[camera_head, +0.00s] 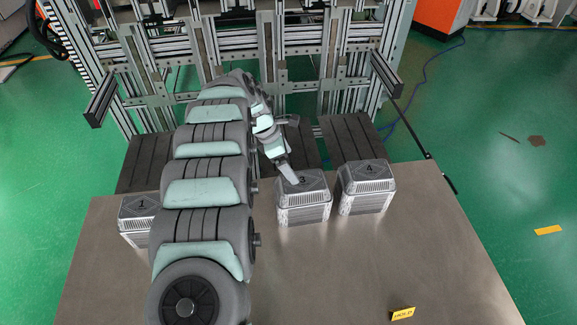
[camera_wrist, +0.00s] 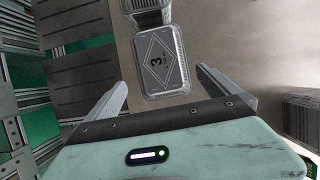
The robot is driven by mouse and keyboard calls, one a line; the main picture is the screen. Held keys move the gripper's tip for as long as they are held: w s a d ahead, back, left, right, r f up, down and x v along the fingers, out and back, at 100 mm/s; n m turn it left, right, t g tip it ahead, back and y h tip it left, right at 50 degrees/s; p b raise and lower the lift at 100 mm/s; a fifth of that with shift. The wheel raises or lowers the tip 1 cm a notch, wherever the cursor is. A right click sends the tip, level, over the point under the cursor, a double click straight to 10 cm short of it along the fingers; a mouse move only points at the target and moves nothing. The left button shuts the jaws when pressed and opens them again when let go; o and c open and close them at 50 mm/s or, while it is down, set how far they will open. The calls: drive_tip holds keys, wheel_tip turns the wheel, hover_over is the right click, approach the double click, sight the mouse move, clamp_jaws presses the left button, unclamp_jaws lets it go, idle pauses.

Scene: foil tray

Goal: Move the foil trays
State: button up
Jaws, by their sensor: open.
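Foil trays with numbered lids stand in a row near the table's far edge in the head view. The tray marked 1 (camera_head: 138,215) is at left, partly behind my arm. The tray marked 3 (camera_head: 304,208) and the tray marked 4 (camera_head: 366,192) stand apart to the right. My gripper (camera_head: 290,175) is at the tray marked 3. In the wrist view my open gripper (camera_wrist: 163,78) has its fingers apart, with the tray marked 3 (camera_wrist: 160,72) ahead between them. I cannot tell whether they touch it. My arm hides part of the row.
A brown table (camera_head: 385,265) bears the trays; its front right is mostly bare. A small yellow sign (camera_head: 403,314) stands near its front. Dark slatted plates (camera_head: 350,137) lie behind the row, before a metal frame (camera_head: 225,45). Another stack (camera_wrist: 302,115) shows at right in the wrist view.

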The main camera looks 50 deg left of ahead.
sight(303, 181)
drive_tip(key=b+x, duration=0.5)
drive_tip(key=x, duration=0.5)
drive_tip(key=shift+w+d+f, duration=0.1)
drive_tip(key=shift+f, duration=0.3)
drive_tip(key=c, duration=1.7)
drive_tip(key=shift+c, duration=0.2)
